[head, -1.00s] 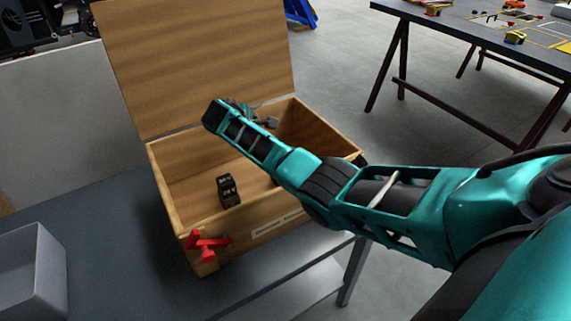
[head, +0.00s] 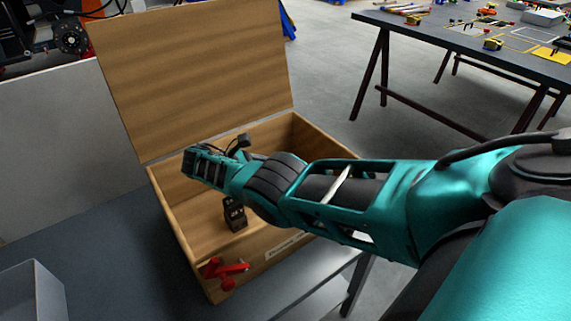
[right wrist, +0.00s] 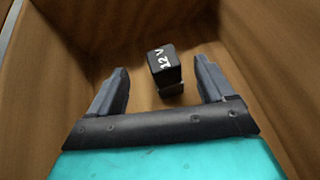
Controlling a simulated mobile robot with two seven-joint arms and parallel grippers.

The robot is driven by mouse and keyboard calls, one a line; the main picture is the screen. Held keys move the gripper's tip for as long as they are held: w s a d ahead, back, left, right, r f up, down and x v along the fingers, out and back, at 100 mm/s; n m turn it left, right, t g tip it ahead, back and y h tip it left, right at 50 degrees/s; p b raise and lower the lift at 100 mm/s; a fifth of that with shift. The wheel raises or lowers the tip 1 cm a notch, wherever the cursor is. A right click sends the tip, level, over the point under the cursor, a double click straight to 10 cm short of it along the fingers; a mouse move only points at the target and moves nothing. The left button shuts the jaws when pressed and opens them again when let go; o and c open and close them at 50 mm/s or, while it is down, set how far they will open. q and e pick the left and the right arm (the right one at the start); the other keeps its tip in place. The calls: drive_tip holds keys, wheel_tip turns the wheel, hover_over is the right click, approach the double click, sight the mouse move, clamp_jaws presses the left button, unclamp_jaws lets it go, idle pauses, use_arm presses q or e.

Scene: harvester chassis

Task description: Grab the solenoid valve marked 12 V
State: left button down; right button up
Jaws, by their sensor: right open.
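A black solenoid valve marked 12 V (right wrist: 163,62) stands on the wooden floor in the right wrist view. My right gripper (right wrist: 161,72) is open there, its fingers to either side of the valve and apart from it. In the head view a black valve (head: 235,214) stands inside the wooden box near its front wall; its pale marking is too small to read, so I cannot tell whether it is the same one. My right arm reaches over the box and hides part of its inside; the fingertips are not clear there. My left gripper is not in view.
The wooden box (head: 186,232) has its lid (head: 190,70) raised at the back. A red clamp-like part (head: 224,270) is at its front corner. A grey bin (head: 32,295) stands at the lower left. A second table (head: 440,40) with several parts is at the back right.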

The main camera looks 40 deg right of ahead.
drive_tip(key=shift+x, duration=3.55)
drive_tip(key=shift+s, duration=0.15)
drive_tip(key=shift+c, duration=0.5)
clamp_jaws()
